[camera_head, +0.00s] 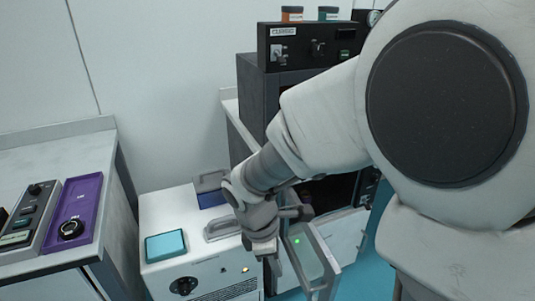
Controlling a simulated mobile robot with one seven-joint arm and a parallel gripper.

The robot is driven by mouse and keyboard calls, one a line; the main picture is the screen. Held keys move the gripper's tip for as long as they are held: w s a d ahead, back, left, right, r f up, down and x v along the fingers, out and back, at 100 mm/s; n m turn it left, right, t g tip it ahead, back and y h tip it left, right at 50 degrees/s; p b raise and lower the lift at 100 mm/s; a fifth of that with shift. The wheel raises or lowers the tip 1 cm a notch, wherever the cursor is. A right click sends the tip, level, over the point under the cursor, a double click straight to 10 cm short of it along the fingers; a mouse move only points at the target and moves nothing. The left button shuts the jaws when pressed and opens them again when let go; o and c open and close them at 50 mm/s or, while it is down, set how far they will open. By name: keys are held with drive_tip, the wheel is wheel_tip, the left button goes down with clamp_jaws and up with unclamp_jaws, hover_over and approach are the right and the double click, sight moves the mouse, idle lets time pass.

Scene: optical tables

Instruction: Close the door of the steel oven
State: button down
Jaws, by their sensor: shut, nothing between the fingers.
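The steel oven (256,95) is a dark grey cabinet with a black control panel on top, standing behind my arm. My arm hides much of its front, and part of a dark opening shows below the arm. The oven door (316,262) stands open, swung out toward the camera, a pale frame around a glass-like pane. My gripper (265,249) is shut and empty, pointing down just left of the door's upper part. I cannot tell whether it touches the door.
A white unit (205,255) with a knob, handle and teal pad (165,245) stands left of and below my gripper. A bench (60,150) at left carries a purple tray (76,212) and a control box (27,217). Two small jars (292,14) stand on the oven panel.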

drive_tip(key=d+f+n+b, duration=0.1)
drive_tip(key=d+f+b, duration=0.4)
drive_tip(key=f, duration=0.6)
drive_tip(key=shift+d+f+b, duration=0.3)
drive_tip(key=shift+d+f, duration=0.05)
drive_tip(key=shift+d, duration=0.1)
drive_tip(key=shift+d, duration=0.1)
